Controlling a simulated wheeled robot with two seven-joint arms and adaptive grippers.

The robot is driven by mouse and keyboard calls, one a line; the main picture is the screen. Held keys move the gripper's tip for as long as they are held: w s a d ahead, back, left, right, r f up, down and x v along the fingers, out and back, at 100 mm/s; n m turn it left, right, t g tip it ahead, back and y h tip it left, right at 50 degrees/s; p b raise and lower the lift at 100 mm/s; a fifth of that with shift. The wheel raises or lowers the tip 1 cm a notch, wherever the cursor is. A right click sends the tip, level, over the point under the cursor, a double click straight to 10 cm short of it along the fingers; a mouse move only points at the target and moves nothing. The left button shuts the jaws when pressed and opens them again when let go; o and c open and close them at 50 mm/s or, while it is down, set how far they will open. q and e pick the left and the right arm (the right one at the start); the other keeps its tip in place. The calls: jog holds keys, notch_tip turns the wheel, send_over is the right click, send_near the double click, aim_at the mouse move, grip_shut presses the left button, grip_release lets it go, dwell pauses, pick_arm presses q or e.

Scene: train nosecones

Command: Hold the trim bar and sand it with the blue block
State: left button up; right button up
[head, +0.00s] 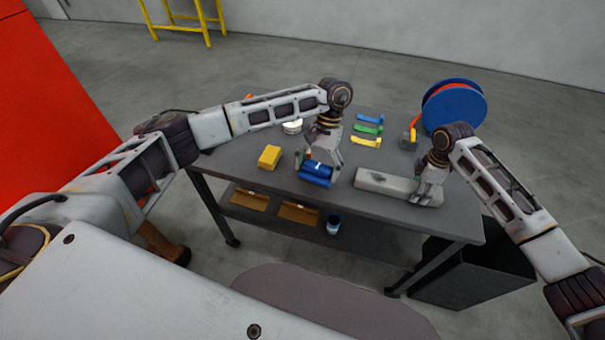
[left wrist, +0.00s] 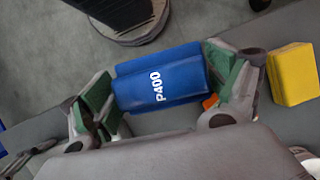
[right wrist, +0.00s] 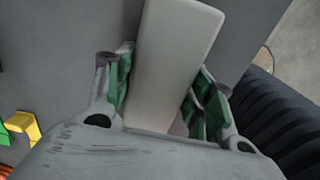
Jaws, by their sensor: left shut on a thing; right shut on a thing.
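My right gripper (head: 430,190) is shut on the bar's right end. The bar also runs between the green pads in the right wrist view (right wrist: 172,60).
A yellow block (head: 270,157) stands left of the blue block. Blue, green and yellow clips (head: 368,129) lie at the back, near a blue reel (head: 455,105). A white round item (head: 292,127) stands behind my left gripper. The lower shelf holds bins (head: 298,214) and a can (head: 333,225).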

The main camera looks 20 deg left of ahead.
pick_arm(q)
jog(key=w+d+r+n+t+h, duration=0.2)
jog(key=w+d+n, duration=0.2)
jog(key=n, duration=0.5)
jog(key=w+d+r+n+t+h, duration=0.2)
jog(key=w+d+r+n+h, duration=0.1)
jog(key=d+n, duration=0.6)
jog(key=shift+w+d+n+t, duration=0.2)
jog(key=shift+w+n+t, duration=0.1)
jog(key=shift+w+n, duration=0.3)
jog(key=shift+r, duration=0.1)
dwell(0.5)
